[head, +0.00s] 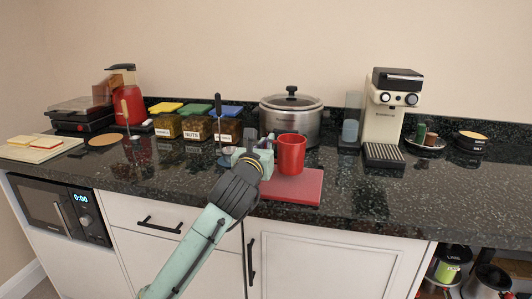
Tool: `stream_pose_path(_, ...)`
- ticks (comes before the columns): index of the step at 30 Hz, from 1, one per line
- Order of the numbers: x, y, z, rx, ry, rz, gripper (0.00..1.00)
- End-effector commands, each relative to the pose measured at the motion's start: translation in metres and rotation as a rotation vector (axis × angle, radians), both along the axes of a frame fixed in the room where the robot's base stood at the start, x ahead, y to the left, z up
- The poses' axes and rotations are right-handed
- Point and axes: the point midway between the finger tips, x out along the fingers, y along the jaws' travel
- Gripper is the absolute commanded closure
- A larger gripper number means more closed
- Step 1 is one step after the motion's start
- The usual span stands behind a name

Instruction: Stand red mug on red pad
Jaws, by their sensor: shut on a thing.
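The red mug (291,154) is upright over the back part of the red pad (293,191), in the head view. I cannot tell whether its base touches the pad or is slightly above it. My gripper (268,145) reaches in from the front left and is shut on the mug's left side. The exact grip and any handle are hidden by the gripper. The front and right parts of the pad are bare.
A steel pot (291,117) stands behind the mug. Spice jars (196,127) with coloured lids are to the left. A glass cylinder (351,120) and a coffee machine (386,120) stand to the right. The dark counter (370,200) is clear right of the pad.

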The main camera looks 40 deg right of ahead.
Motion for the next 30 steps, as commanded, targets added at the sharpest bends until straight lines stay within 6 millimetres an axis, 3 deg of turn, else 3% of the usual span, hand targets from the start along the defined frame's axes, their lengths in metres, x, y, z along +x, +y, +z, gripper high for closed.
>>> stream_pose_path(7, -0.001, 0.000, -0.025, -0.002, 0.001, -0.001, 1.00)
stream_pose_path(19, -0.001, 0.000, -0.031, -0.001, -0.002, 0.000, 1.00)
stream_pose_path(20, -0.001, 0.000, -0.031, 0.001, 0.001, 0.000, 0.91)
stream_pose_path(21, -0.001, 0.000, -0.031, 0.001, 0.001, 0.000, 0.88)
stream_pose_path(28, -0.001, 0.000, -0.030, 0.001, 0.001, 0.000, 0.73)
stream_pose_path(30, -0.001, 0.000, -0.031, 0.001, 0.001, 0.000, 0.73)
